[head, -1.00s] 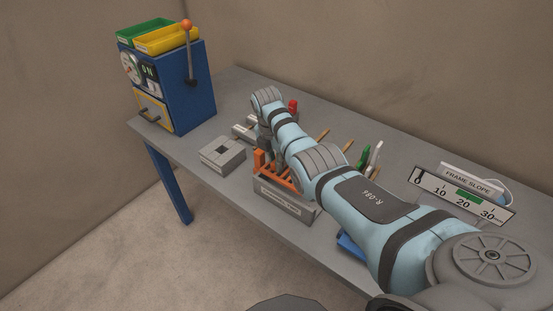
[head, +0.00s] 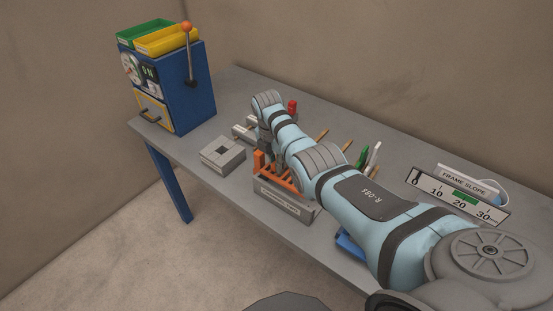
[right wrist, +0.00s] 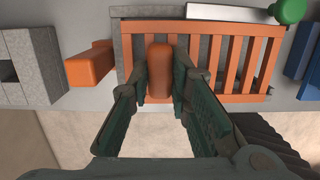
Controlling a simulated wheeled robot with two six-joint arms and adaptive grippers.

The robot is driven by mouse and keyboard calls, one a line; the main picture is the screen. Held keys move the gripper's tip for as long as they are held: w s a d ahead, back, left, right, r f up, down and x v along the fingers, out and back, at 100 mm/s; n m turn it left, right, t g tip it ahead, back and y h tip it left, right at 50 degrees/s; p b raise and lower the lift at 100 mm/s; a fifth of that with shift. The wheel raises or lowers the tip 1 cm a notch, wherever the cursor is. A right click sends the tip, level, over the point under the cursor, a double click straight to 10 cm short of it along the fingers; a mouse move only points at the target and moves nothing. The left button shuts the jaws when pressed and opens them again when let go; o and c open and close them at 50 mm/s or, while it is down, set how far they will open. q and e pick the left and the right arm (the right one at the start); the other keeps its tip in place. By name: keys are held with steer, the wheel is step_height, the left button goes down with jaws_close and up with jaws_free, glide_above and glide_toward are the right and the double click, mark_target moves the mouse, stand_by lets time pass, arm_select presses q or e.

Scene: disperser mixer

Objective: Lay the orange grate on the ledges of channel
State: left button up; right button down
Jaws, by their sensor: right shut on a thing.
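The orange grate (right wrist: 226,60), a frame with several parallel bars, lies over the grey channel (right wrist: 190,27) in the right wrist view. In the head view, the grate (head: 284,178) shows at the top of the labelled grey channel (head: 284,202), partly hidden by my right arm. My right gripper (right wrist: 160,76) is shut on the grate's upright orange handle (right wrist: 159,84), near the grate's left end. I cannot tell whether the grate rests fully on both ledges. My left gripper is out of view.
A separate orange block (right wrist: 90,65) stands left of the grate. A grey block with a square hole (head: 222,154) is left of the channel. A blue machine (head: 172,85) stands at the table's far left.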

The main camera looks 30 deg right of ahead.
arm_select(q)
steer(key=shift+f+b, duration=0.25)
steer(key=shift+b, duration=0.15)
stand_by(0.3)
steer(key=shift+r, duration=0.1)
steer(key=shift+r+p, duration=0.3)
steer(key=shift+p, duration=0.1)
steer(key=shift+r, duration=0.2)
stand_by(1.8)
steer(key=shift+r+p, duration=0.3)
steer(key=shift+p, duration=0.25)
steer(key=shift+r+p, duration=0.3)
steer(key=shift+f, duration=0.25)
stand_by(0.9)
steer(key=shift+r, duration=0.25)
